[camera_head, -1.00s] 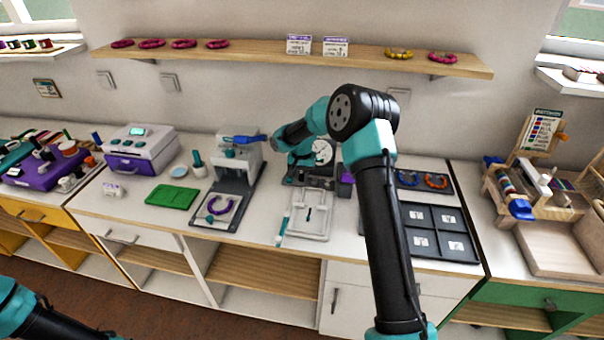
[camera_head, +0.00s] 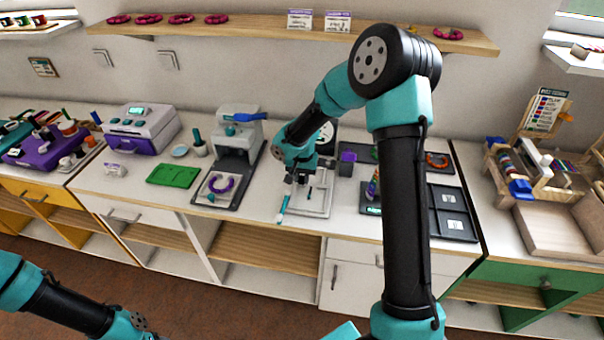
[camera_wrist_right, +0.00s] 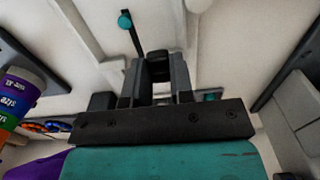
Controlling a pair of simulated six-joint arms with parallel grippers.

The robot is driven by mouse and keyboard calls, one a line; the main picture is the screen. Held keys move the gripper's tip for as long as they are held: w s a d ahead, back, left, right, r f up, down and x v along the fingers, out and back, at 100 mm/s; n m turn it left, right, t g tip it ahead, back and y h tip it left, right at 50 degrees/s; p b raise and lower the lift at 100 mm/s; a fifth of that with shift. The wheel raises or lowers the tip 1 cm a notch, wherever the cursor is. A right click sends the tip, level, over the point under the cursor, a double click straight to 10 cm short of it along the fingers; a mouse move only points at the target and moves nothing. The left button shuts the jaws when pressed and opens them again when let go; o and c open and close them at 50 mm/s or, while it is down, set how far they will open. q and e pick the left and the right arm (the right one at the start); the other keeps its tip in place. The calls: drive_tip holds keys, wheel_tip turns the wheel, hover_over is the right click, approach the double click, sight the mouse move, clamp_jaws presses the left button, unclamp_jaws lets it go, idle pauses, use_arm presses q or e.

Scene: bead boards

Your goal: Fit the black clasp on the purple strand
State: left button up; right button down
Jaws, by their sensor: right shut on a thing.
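The purple strand (camera_head: 222,184) lies as an open curve on the tray under the grey-and-white press, left of my right arm. My right gripper (camera_head: 297,182) reaches down over the white fixture (camera_head: 318,200) right of the press. In the right wrist view, its fingers (camera_wrist_right: 158,78) are shut on a small black piece (camera_wrist_right: 157,64), which looks like the black clasp. The white fixture's surface lies beyond it, along with a dark rod with a teal knob (camera_wrist_right: 125,20). My left arm enters at the lower left; its gripper is out of view.
The press (camera_head: 240,135) has a blue handle and stands behind the strand. A green mat (camera_head: 174,174) lies to its left. A striped cylinder (camera_head: 374,184) and a black compartment tray (camera_head: 452,212) stand to the right, partly behind my right arm.

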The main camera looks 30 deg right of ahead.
idle(0.4)
drive_tip(key=w+a+r+n, duration=0.2)
drive_tip(key=a+r+n, duration=0.2)
drive_tip(key=a, duration=1)
wheel_tip(320, 180, up, 4)
drive_tip(key=shift+a+f+n, duration=0.15)
drive_tip(key=shift+n, duration=0.25)
drive_tip(key=shift+w, duration=0.1)
